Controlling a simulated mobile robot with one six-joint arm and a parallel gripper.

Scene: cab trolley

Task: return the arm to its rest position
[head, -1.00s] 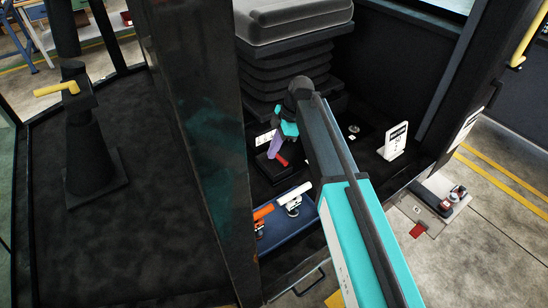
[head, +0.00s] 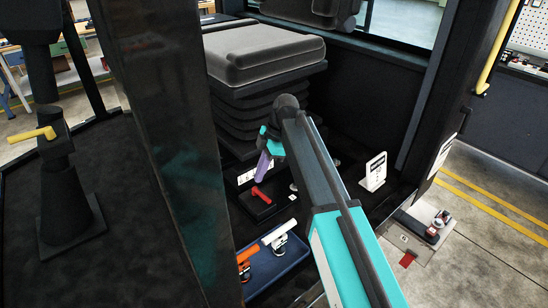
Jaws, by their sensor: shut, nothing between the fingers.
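My arm reaches from the lower right into the cab, its long teal and dark links leading to a dark elbow joint. Beyond the joint hangs a teal wrist part, and my gripper (head: 263,168), purple and small here, points down. It is shut and empty. It is just above a red handle (head: 262,195) on a black base, with a small visible gap between them. The fingertips are too small to make out in detail.
A grey cushioned seat (head: 262,55) on black bellows stands behind the arm. A blue tray (head: 275,268) holds orange and white-handled tools. A white sign (head: 374,171) stands right of the arm. A dark pillar (head: 165,150) rises at left, with a yellow-handled post (head: 55,175) beyond.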

